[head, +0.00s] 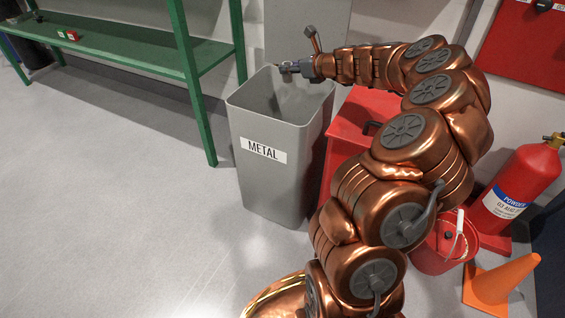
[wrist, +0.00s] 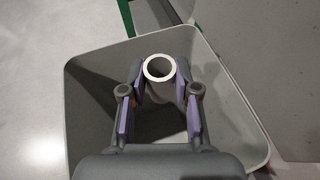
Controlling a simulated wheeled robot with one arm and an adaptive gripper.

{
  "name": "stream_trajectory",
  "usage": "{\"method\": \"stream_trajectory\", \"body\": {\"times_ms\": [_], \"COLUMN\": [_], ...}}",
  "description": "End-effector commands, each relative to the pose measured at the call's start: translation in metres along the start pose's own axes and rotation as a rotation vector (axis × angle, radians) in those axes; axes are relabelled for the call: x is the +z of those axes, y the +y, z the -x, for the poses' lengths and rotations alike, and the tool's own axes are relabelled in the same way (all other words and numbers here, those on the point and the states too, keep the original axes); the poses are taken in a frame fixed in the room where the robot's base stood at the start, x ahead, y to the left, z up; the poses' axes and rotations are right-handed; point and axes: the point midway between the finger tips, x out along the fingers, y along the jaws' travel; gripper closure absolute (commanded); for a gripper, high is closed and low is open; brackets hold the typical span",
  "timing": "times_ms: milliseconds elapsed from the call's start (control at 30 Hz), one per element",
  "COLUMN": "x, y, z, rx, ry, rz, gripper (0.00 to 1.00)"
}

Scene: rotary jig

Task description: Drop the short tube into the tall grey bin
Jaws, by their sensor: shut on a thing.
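The tall grey bin (head: 262,178) stands on the floor, with a white label reading METAL on its front. My gripper (head: 286,68) is over the bin's opening, above the rim, near its back. In the wrist view my gripper (wrist: 160,75) is shut on the short tube (wrist: 146,70), a pale tube seen end-on as a white ring. The bin's rim (wrist: 85,58) surrounds the tube and fingers in that view. In the head view the tube is too small to tell clearly from the fingers. The bin's floor is partly hidden.
A green bench (head: 130,48) stands left of the bin, with a small red item (head: 72,35) on it. A red box (head: 345,130) is close at the bin's right. A fire extinguisher (head: 520,185), red bucket (head: 440,255) and orange cone (head: 500,282) stand at right. Floor at left is clear.

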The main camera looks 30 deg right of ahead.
Motion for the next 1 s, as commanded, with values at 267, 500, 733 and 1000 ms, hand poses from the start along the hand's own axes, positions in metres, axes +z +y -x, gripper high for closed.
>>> {"method": "stream_trajectory", "body": {"times_ms": [267,500,733,1000], "x": [-0.0003,-0.0005,-0.0006,-0.0003], "y": [-0.0001,-0.0002,0.0000,0.0001], "z": [-0.0001,0.0000,-0.0002,0.0075], "rx": [0.000,0.000,0.000,0.000], "ry": [0.000,0.000,0.000,0.000], "rz": [0.000,-0.001,-0.001,0.000], "gripper": [1.00,0.44,0.40,0.40]}}
